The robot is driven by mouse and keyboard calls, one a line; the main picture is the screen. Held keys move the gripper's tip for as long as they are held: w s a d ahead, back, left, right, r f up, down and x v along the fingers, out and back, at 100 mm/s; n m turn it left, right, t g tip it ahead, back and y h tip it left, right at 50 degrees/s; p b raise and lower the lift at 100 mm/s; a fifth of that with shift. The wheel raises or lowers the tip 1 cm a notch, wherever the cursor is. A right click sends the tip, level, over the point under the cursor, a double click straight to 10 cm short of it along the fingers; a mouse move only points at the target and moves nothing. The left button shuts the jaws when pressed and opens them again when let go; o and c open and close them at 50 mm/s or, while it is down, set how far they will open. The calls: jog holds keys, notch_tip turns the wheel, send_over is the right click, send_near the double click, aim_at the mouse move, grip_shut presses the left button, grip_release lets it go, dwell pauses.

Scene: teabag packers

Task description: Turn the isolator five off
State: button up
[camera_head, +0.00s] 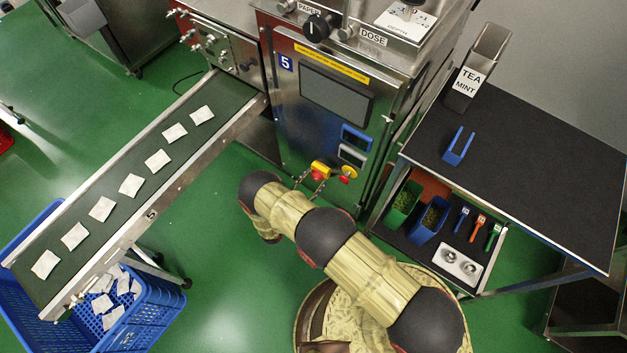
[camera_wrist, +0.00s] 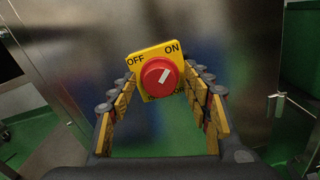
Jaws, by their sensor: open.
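The isolator is a yellow plate with a red round knob (camera_wrist: 160,77), straight ahead in the wrist view. Its plate reads OFF at upper left and ON at upper right, and the knob's white mark points up and right, toward ON. In the head view the isolator (camera_head: 320,168) sits low on the front of the steel machine marked 5 (camera_head: 286,63). My gripper (camera_wrist: 160,84) is open, with one finger to each side of the knob in the wrist view. Contact with the knob cannot be told. In the head view my gripper (camera_head: 309,183) is just below the isolator, partly hidden by my arm.
A second yellow control with a red button (camera_head: 349,173) is close to the isolator's right. A conveyor (camera_head: 150,220) with several teabags runs to a blue crate (camera_head: 170,310) at left. A black-topped table (camera_head: 540,160) stands at right.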

jog(key=c, duration=0.3)
jog(key=c, duration=0.8)
jog(key=shift+c, duration=0.3)
jog(key=shift+n, duration=0.4)
jog(key=n, duration=0.3)
jog(key=shift+n, duration=0.4)
jog(key=n, duration=0.9)
jog(key=shift+w+a, duration=0.1)
jog(key=n, duration=0.4)
jog(key=shift+n, duration=0.3)
